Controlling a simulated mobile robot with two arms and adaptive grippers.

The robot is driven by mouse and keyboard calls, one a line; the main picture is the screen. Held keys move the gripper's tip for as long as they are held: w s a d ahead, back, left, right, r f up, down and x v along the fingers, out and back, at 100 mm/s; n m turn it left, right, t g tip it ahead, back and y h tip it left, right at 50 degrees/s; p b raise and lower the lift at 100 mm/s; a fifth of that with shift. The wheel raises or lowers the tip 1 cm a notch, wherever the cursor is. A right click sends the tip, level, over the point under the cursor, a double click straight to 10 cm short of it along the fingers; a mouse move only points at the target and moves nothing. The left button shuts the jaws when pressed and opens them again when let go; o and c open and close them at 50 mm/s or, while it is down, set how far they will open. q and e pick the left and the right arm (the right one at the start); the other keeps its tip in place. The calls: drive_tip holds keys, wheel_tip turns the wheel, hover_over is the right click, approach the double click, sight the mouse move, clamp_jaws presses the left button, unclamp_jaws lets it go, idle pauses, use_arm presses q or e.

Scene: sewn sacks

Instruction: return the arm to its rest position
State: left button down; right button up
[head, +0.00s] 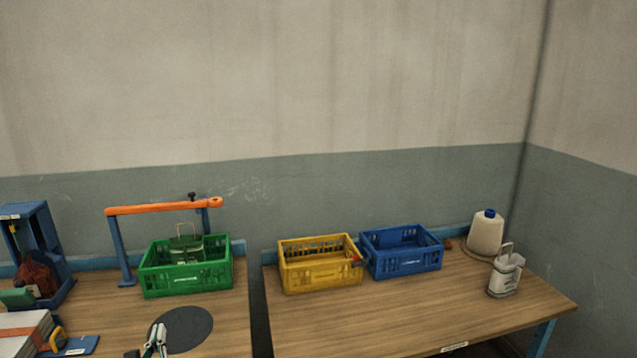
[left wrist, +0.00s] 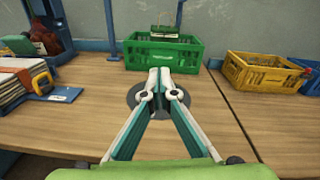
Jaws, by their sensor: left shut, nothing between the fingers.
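My left gripper (head: 155,342) shows at the bottom edge of the head view, over the near part of the left table. In the left wrist view my left gripper (left wrist: 159,77) has its fingertips together with nothing between them. It is above the dark round disc (head: 182,329) and in front of the green crate (head: 187,279). The green crate also shows in the left wrist view (left wrist: 162,56), beyond the fingertips, with a green-and-white item inside. My right gripper is in neither view.
An orange bar (head: 160,208) on blue posts stands over the green crate. A yellow crate (head: 322,277), a blue crate (head: 405,262), a thread cone (head: 486,234) and a small white sack (head: 504,276) stand on the right table. A gap separates the tables. White stacked goods (head: 22,334) lie left.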

use_arm(q)
drive_tip(key=s+d+f+n+g, duration=0.2)
drive_tip(key=s+f+n+g, duration=0.25)
drive_tip(key=s+n, duration=0.5)
drive_tip(key=s+d+f+n+g, duration=0.25)
drive_tip(key=s+f+n, duration=0.35)
drive_tip(key=s+n, duration=0.35)
drive_tip(key=s+d+f+n+g+h, duration=0.1)
drive_tip(key=s+d+n+g+h, duration=0.2)
drive_tip(key=s+d+n, duration=0.5)
drive_tip(key=s+d+n+g+h, duration=0.2)
drive_tip(key=s+d+g, duration=0.2)
drive_tip(key=s, duration=0.7)
wheel_tip(320, 180, down, 32)
drive_tip(key=s+g+b, duration=0.1)
drive_tip(key=s+b, duration=0.1)
drive_tip(key=b, duration=0.4)
drive_tip(key=s+a+f+b, duration=0.1)
drive_tip(key=s+f+b, duration=0.1)
drive_tip(key=s+f, duration=0.6)
drive_tip(key=s+a+f+g+b, duration=0.1)
drive_tip(key=s+f+b, duration=0.1)
drive_tip(key=s+f, duration=0.7)
wheel_tip(320, 180, down, 4)
drive_tip(key=shift+a, duration=0.3)
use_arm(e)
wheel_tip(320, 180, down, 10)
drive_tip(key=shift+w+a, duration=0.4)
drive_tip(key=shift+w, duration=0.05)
